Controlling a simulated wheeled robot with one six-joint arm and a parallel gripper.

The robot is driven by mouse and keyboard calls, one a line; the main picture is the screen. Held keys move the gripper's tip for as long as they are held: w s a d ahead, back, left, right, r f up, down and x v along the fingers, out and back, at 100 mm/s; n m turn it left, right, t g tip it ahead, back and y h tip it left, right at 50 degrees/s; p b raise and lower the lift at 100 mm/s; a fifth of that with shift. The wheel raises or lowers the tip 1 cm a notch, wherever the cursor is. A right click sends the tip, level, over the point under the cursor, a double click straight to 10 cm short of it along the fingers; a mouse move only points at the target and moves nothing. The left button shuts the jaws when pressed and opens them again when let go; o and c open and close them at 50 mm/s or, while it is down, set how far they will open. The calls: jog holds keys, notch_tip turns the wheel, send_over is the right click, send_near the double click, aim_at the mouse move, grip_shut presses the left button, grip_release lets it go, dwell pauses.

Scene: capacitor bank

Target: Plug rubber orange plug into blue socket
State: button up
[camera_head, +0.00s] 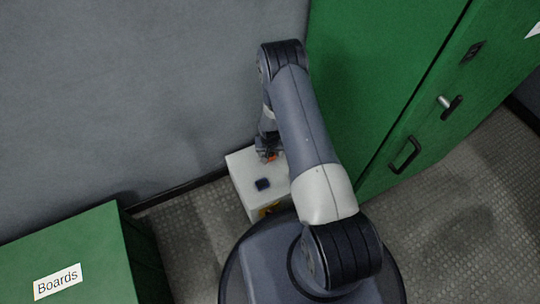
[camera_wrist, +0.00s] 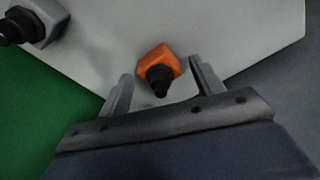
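The orange plug (camera_wrist: 158,62) sits on the white box top in the wrist view, with a black round stem pointing toward the camera. My gripper (camera_wrist: 159,68) is open, with one finger on each side of the plug and a visible gap on both sides. In the head view a small orange patch of the plug (camera_head: 271,157) shows beside my gripper (camera_head: 267,152).
The white box (camera_head: 240,168) stands between the grey wall and a tall green cabinet (camera_head: 375,80). A grey fitting with a black stem (camera_wrist: 40,18) is at the wrist view's upper left. A green "Boards" cabinet (camera_head: 95,235) is at lower left.

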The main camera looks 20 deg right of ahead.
jog(key=c, duration=0.8)
jog(key=shift+c, duration=0.2)
notch_tip(320, 180, up, 10)
jog(key=p, duration=0.3)
